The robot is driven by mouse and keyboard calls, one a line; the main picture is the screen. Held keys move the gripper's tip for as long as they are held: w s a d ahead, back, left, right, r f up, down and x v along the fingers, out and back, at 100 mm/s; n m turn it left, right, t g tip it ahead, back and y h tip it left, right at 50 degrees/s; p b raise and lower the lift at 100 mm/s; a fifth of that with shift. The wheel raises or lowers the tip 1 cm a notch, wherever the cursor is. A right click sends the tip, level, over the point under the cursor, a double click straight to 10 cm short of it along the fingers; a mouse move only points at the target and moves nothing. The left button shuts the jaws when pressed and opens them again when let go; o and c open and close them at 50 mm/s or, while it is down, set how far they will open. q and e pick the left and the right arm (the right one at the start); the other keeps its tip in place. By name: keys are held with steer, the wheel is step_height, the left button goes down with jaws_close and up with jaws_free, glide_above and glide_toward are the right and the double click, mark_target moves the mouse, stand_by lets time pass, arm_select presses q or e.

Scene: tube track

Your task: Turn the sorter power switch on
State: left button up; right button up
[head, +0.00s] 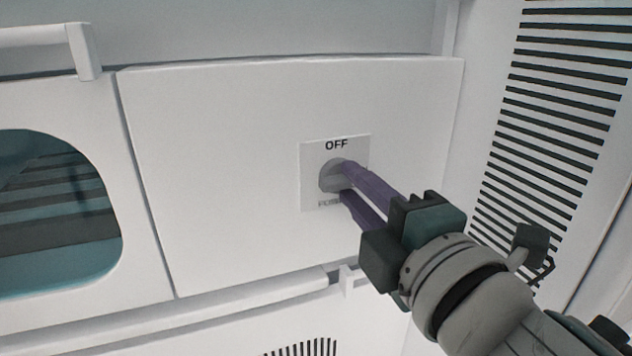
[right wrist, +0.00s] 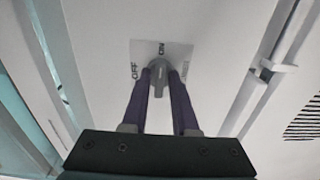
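The sorter power switch is a grey round knob (head: 328,179) on a white square plate (head: 309,155) set in a white panel. OFF is printed at the plate's top in the head view. In the right wrist view the plate (right wrist: 182,50) shows OFF on the left and ON at the top; the grey handle (right wrist: 159,84) stands between my fingertips. My right gripper (head: 345,180) reaches the knob with its purple fingers partly apart, one each side of the handle. Whether they press on it is unclear. The pointer's setting is partly hidden. My left gripper is not in view.
A window opening (head: 60,215) is left of the panel (head: 220,150). A slatted vent wall (head: 550,120) stands close on the right. A white rail (head: 250,296) runs below the panel, and a handle (head: 40,36) is at the upper left. The panel around the plate is clear.

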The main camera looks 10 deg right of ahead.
steer(key=shift+o, duration=1.1)
steer(key=shift+s, duration=0.1)
steer(key=s+d, duration=0.2)
steer(key=s, duration=0.7)
steer(key=shift+s, duration=0.3)
